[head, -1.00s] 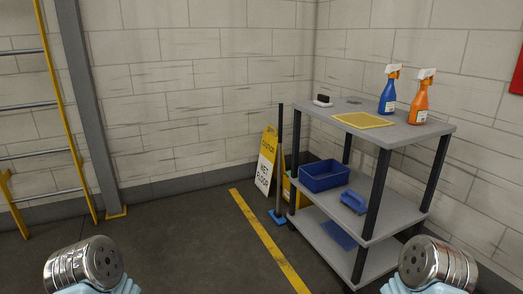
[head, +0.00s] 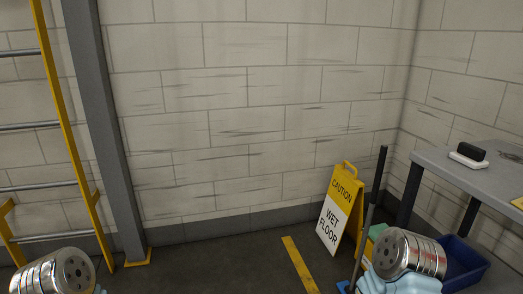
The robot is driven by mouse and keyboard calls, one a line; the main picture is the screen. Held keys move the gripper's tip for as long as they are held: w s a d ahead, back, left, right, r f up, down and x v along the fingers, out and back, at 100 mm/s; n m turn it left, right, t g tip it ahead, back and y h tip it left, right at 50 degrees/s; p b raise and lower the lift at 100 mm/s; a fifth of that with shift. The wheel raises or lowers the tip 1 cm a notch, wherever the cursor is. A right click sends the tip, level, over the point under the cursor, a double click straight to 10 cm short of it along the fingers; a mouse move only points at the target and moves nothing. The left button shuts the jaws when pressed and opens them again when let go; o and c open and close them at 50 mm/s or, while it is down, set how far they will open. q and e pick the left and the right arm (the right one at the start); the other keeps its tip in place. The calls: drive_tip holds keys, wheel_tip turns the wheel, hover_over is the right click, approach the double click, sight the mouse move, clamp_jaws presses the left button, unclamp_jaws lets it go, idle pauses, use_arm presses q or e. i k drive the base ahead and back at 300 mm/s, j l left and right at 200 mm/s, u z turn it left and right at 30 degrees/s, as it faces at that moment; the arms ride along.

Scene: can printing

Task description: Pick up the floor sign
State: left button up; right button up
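The floor sign (head: 340,212) is a yellow and white A-frame board reading "CAUTION WET FLOOR", with a handle loop on top. It stands upright on the floor near the back wall, right of centre in the head view. My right arm's metal wrist shows at the lower right, in front of and to the right of the sign and apart from it in the picture. My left arm's metal wrist shows at the lower left, far from the sign. The fingers of both grippers are out of the frame.
A dark pole (head: 375,204) stands just right of the sign. A grey shelf cart (head: 447,160) with a brush (head: 468,154) on top and a blue bin (head: 462,266) lower down is at the right. A yellow ladder (head: 65,130) and grey post (head: 105,130) are at the left.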

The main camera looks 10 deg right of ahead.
sight(342, 208)
drive_tip(key=i+z, duration=0.3)
drive_tip(key=i+j+z, duration=0.3)
drive_tip(key=i, duration=0.2)
drive_tip(key=i+j+z, duration=0.5)
drive_tip(key=z, duration=0.2)
drive_tip(key=i+j+z, duration=0.55)
drive_tip(key=z, duration=0.25)
drive_tip(key=i+j+z, duration=0.15)
drive_tip(key=j+z, duration=0.25)
drive_tip(key=i+l, duration=0.25)
